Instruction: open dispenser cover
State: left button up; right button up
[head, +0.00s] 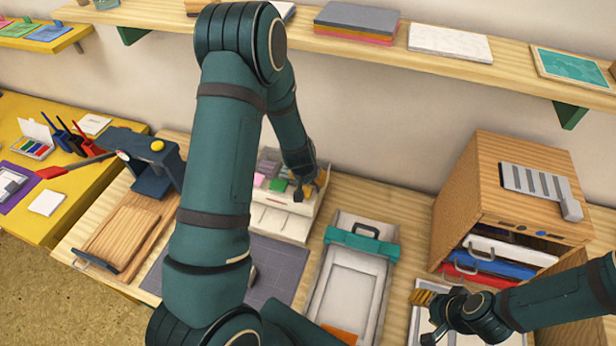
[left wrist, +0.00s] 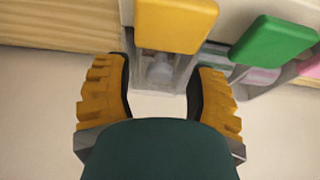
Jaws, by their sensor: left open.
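The dispenser (head: 281,221) is a white box with small coloured covers, standing at the back of the table against the wall. Its pink cover (head: 259,180) and green cover (head: 278,185) show in the head view. In the left wrist view, the yellow cover (left wrist: 177,22) is at the top middle and the green cover (left wrist: 275,40) is to its right. My left gripper (head: 309,187) is at the dispenser's right end. Its open fingers (left wrist: 162,80) straddle the space just below the yellow cover, with a greyish compartment visible between them. My right gripper (head: 428,318) is open and empty at lower right.
A wooden cabinet (head: 455,205) with coloured inkpads stands at right. A white tray (head: 340,300) with a teal crosspiece lies right of the dispenser. A dark mat (head: 272,265) lies in front. A shelf (head: 390,35) runs above. My left arm hides part of the table.

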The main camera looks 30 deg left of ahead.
aim_at(285, 174)
pick_arm(q)
grip_shut()
jog(key=shift+a, duration=0.1)
jog(key=a+b, duration=0.1)
jog(key=a, duration=0.1)
jog(key=s+a+b, duration=0.1)
jog(key=a, duration=0.2)
jog(key=s+a+b, duration=0.1)
jog(key=a, duration=0.1)
jog(key=shift+a+b, duration=0.3)
jog(key=shift+a, duration=0.05)
pick_arm(e)
jog(key=f, duration=0.3)
jog(key=shift+s+f, duration=0.25)
jog(key=shift+f, duration=0.15)
pick_arm(q)
grip_release()
pick_arm(e)
jog(key=shift+w+a, duration=0.1)
pick_arm(q)
jog(key=shift+r, duration=0.15)
